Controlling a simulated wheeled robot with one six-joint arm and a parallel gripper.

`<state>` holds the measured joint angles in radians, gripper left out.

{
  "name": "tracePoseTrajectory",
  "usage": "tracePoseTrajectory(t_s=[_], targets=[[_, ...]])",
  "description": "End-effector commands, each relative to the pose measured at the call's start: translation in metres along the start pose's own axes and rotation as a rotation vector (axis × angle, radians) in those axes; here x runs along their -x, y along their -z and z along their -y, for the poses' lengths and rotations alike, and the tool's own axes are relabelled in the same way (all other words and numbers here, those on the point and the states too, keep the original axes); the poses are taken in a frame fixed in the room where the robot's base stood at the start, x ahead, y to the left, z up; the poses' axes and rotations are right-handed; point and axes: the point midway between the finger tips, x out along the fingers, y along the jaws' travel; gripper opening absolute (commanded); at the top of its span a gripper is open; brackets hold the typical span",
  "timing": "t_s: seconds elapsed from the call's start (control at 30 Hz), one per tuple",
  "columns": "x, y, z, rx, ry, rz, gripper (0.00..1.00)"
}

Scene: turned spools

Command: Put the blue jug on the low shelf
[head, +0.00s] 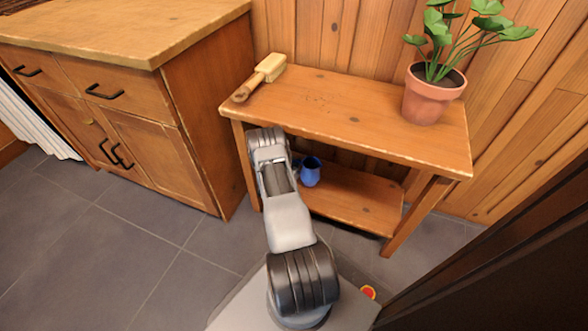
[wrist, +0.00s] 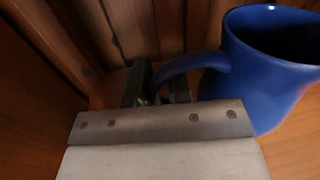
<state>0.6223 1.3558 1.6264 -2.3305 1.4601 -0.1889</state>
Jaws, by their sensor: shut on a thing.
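The blue jug (head: 310,172) is upright at the low shelf (head: 355,203) of the wooden table, under the tabletop. In the wrist view the jug (wrist: 268,62) fills the upper right, with its handle pointing left. My gripper (wrist: 160,88) is shut on the jug's handle, with one dark finger on each side. The jug's base is partly hidden behind my gripper body, and I cannot tell for sure whether it touches the shelf board. In the head view my arm hides the fingers.
A wooden cabinet (head: 185,130) stands to the left. The shelf's right part is clear. A dark panel (head: 510,270) is at the lower right.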

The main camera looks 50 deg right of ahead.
Motion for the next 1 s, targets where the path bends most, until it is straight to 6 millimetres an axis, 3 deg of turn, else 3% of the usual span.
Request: tracePoseTrajectory(t_s=[0.2,0.63,0.67,0.9,1.0], targets=[[-0.001,0.031,-0.004,0.001,0.000,0.001,0.00],[-0.001,0.035,-0.004,0.001,0.000,0.001,0.00],[-0.001,0.036,-0.004,0.000,0.000,-0.001,0.18],[-0.001,0.035,-0.004,0.000,0.000,-0.001,0.41],[-0.001,0.035,-0.004,0.000,0.000,-0.001,0.43]])
